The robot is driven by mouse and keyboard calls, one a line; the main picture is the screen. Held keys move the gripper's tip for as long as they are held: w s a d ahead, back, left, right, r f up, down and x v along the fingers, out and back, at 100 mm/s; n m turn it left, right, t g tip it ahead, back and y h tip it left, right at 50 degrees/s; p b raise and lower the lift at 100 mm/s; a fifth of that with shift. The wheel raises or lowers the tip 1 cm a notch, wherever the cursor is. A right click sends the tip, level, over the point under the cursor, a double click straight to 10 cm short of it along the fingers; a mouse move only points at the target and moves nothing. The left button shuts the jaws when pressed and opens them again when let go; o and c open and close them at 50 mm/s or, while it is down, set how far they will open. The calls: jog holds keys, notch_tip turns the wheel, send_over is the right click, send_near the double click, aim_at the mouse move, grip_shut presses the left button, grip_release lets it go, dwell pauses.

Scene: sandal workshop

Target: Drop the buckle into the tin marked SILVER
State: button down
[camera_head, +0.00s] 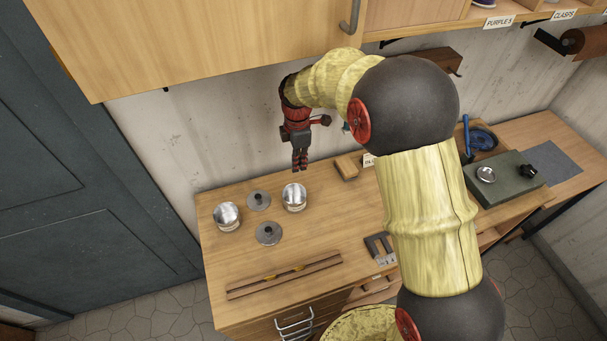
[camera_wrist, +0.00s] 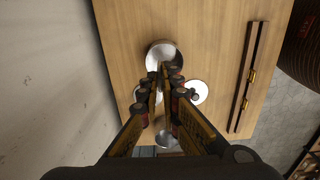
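Two open metal tins stand on the wooden bench. The right tin (camera_head: 294,197) is just below my gripper (camera_head: 300,167), and the left tin (camera_head: 227,216) stands apart from it. No SILVER marking is readable on either tin. In the wrist view, one tin (camera_wrist: 160,50) shows just beyond my fingertips (camera_wrist: 166,85). My gripper points down above the bench, its fingers close together. A small pale patch shows between the fingertips, but I cannot tell whether it is the buckle or the tin behind. I cannot make out the buckle elsewhere.
Two round grey lids, a rear one (camera_head: 259,200) and a front one (camera_head: 268,233), lie between and near the tins. A slotted wooden rail (camera_head: 284,275) lies along the front. A wooden block (camera_head: 347,168) is at the back, and a cabinet (camera_head: 200,45) hangs above.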

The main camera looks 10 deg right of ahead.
jog(key=shift+s+a+f+b, duration=0.1)
jog(key=shift+s+f+b, duration=0.15)
jog(key=shift+f, duration=0.25)
jog(key=shift+w+f+b, duration=0.1)
jog(key=shift+f+b, duration=1.5)
jog(key=shift+f, duration=0.95)
jog(key=c, duration=2)
grip_release()
jog(key=shift+o, duration=0.2)
notch_tip(320, 180, up, 8)
jog(key=shift+f, duration=0.25)
